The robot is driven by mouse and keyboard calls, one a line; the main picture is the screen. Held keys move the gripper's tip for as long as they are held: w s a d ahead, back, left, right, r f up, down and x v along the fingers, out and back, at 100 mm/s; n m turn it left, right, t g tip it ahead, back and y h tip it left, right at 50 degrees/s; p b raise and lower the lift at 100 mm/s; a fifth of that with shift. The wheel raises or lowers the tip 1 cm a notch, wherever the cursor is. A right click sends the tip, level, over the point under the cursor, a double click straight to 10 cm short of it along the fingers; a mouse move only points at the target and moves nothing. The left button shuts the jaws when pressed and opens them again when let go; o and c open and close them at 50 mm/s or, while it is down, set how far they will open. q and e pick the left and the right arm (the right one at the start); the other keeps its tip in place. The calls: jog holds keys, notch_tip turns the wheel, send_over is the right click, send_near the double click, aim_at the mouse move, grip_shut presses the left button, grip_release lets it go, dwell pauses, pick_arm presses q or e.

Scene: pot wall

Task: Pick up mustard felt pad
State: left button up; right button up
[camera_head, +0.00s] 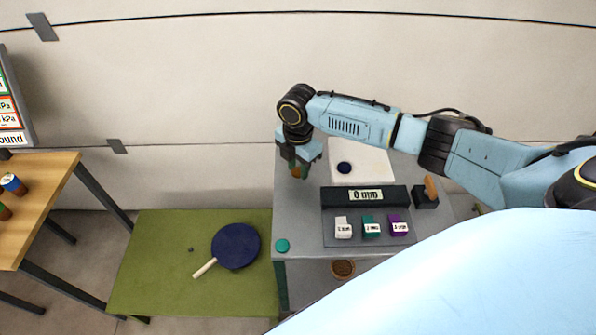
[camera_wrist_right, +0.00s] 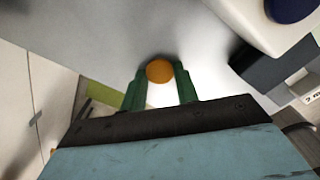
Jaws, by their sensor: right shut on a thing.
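The mustard felt pad (camera_wrist_right: 160,71) shows in the right wrist view as a small orange-yellow disc between the tips of two green fingers. My right gripper (camera_wrist_right: 158,82) is shut on it. In the head view my right gripper (camera_head: 299,170) points down over the left part of the grey table, and the pad is mostly hidden there by the fingers. I cannot tell whether the pad touches the tabletop. My left gripper is not in view.
On the grey table (camera_head: 300,240) are a white board with a dark blue disc (camera_head: 344,168), a display (camera_head: 366,196), several labelled blocks (camera_head: 371,227) and a teal disc (camera_head: 282,245). A green bench (camera_head: 150,260) holds a blue paddle (camera_head: 236,246). A wooden table (camera_head: 45,180) stands left.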

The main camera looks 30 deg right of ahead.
aim_at(298, 171)
notch_tip(298, 171, up, 10)
jog(key=p, duration=0.1)
jog(key=s+a+r+m, duration=0.5)
jog(key=a+r+m, duration=0.3)
jog(key=m, duration=1.2)
jog(key=shift+s+a+r+m, duration=0.3)
jog(key=shift+a+r, duration=0.1)
jog(key=shift+a, duration=0.1)
